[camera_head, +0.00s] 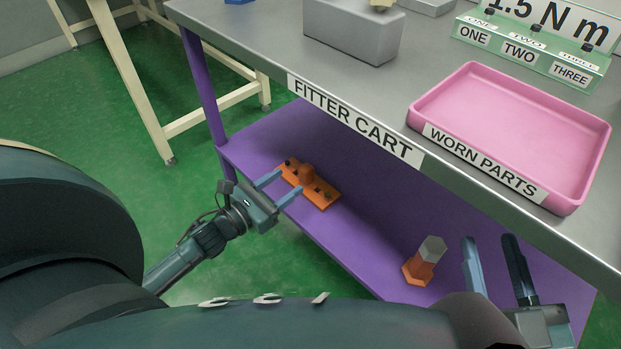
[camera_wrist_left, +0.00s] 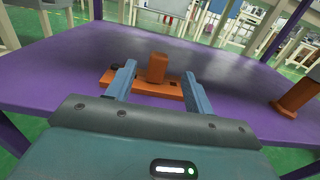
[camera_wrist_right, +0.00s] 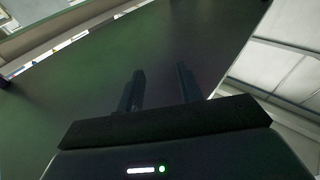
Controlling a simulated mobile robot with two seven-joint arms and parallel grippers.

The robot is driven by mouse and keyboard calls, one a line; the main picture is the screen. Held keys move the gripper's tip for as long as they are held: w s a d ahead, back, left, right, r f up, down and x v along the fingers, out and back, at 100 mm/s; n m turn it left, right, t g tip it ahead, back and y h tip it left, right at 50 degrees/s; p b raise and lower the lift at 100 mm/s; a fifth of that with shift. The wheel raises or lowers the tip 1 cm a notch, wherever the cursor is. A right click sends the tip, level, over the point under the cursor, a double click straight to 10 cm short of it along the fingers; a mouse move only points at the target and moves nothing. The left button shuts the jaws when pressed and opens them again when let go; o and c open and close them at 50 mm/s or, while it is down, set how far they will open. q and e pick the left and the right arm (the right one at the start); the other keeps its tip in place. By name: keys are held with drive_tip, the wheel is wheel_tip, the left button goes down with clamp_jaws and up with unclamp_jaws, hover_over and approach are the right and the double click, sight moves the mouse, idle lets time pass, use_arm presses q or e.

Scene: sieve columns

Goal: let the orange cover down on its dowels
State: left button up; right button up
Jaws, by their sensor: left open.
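The orange cover (camera_head: 322,198) is a flat plate with an upright orange block on it and small dark spots along its top. It rests on or just above the purple lower shelf; I cannot tell which, and no dowels can be made out. My left gripper (camera_head: 281,186) is open, its blue-grey fingers reaching over the near side of the cover. In the left wrist view the cover's block (camera_wrist_left: 157,67) stands between and beyond the fingers, apart from both. My right gripper (camera_head: 493,243) is open and empty, off to the right near the cart's front edge.
An orange piece with a grey top (camera_head: 422,265) stands on the purple shelf (camera_head: 365,250) right of the cover. The grey cart top (camera_head: 262,48) overhangs the shelf and carries a pink tray (camera_head: 500,120) and a grey box (camera_head: 350,32). Shelf between the orange pieces is clear.

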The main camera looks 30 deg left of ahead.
sight(302, 172)
use_arm(q)
drive_tip(key=x, duration=0.3)
drive_tip(key=shift+w+f+b, duration=0.1)
drive_tip(key=shift+b, duration=0.2)
drive_tip(key=shift+b+x, duration=0.35)
drive_tip(key=shift+x, duration=0.6)
drive_tip(key=b+x, duration=0.1)
drive_tip(key=x, duration=0.3)
drive_tip(key=shift+w+b, duration=0.2)
drive_tip(key=shift+b, duration=0.1)
use_arm(e)
drive_tip(key=r+n+y, duration=0.1)
drive_tip(key=w+r+n+t+y, duration=0.1)
drive_tip(key=r, duration=0.1)
drive_tip(key=shift+d+r+t, duration=0.1)
drive_tip(key=shift+t, duration=0.2)
use_arm(q)
clamp_jaws()
drive_tip(key=shift+d, duration=0.1)
